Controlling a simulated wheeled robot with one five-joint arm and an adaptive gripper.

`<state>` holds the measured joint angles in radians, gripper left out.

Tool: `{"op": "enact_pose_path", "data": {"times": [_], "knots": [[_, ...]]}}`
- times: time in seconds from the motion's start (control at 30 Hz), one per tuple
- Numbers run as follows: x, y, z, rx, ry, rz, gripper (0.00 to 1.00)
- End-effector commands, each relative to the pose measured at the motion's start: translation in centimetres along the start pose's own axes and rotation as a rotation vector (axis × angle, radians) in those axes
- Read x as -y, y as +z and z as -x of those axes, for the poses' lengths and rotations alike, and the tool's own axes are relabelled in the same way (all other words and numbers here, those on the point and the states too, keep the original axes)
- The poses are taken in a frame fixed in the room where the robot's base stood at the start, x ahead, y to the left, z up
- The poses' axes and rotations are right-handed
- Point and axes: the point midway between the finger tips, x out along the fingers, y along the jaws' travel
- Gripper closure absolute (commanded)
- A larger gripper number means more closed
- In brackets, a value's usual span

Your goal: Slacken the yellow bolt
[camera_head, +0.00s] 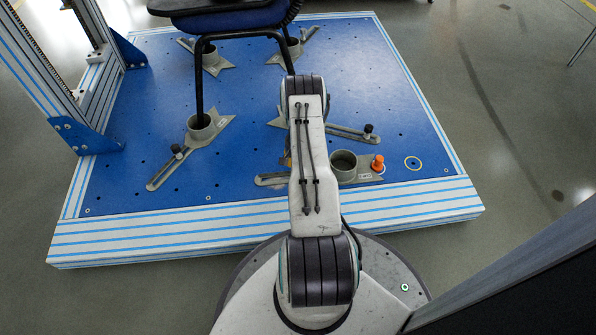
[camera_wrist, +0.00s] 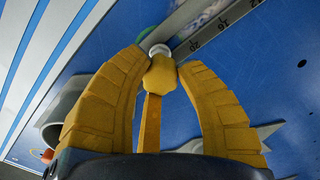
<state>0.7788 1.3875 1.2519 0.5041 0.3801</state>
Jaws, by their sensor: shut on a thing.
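In the wrist view, the yellow bolt (camera_wrist: 160,76) is a rounded knob with a pale round part at its far end, next to a grey slotted bar with number marks (camera_wrist: 215,28). My gripper (camera_wrist: 158,62) has yellow ribbed fingers on both sides of the bolt and is shut on it. A thin yellow piece stands below the knob; I cannot tell if it belongs to the bolt or to my gripper. In the head view my arm hides the bolt and most of my gripper; a bit of yellow (camera_head: 287,160) shows at the arm's left edge.
A blue platform (camera_head: 120,185) with holes carries grey clamps with sockets. A chair (camera_head: 235,17) stands in some of them. An orange knob (camera_head: 377,163) is right of the empty socket (camera_head: 343,162). A black knob (camera_head: 177,150) is at left. A metal frame (camera_head: 45,65) rises at left.

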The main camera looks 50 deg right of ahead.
Motion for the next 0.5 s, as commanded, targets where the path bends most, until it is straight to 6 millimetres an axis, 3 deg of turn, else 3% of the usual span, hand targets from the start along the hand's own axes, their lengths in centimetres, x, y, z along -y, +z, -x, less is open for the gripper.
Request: {"op": "enact_pose_path", "data": {"times": [0.5], "knots": [[0.02, -0.03, 0.03, -0.001, 0.000, 0.119, 0.76]]}}
